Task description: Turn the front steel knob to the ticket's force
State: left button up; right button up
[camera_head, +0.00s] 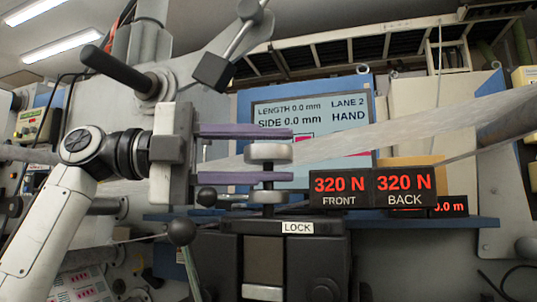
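A steel knob (268,153) with a round, pale disc stands on a dark stem above the black unit marked LOCK. My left gripper (289,155) reaches in from the left with two purple fingers. One finger is above the disc and one below, with visible gaps between them and the disc, so it is open. I cannot tell whether the fingers are level with the knob in depth. The front force display (339,187) reads 320 N, and the back force display (403,187) also reads 320 N. I see no readable ticket. My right gripper is out of view.
A pale web (400,132) runs across behind the knob. A blue-framed screen (312,112) reads LENGTH 0.0 mm, SIDE 0.0 mm, LANE 2, HAND. A black ball-ended lever (181,232) stands below my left gripper. A black handle (118,68) juts out above my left arm.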

pick_arm(q)
jog(key=a+b, duration=0.1)
jog(key=a, duration=0.9)
jog(key=shift+s, duration=0.15)
jog(key=shift+a, duration=0.1)
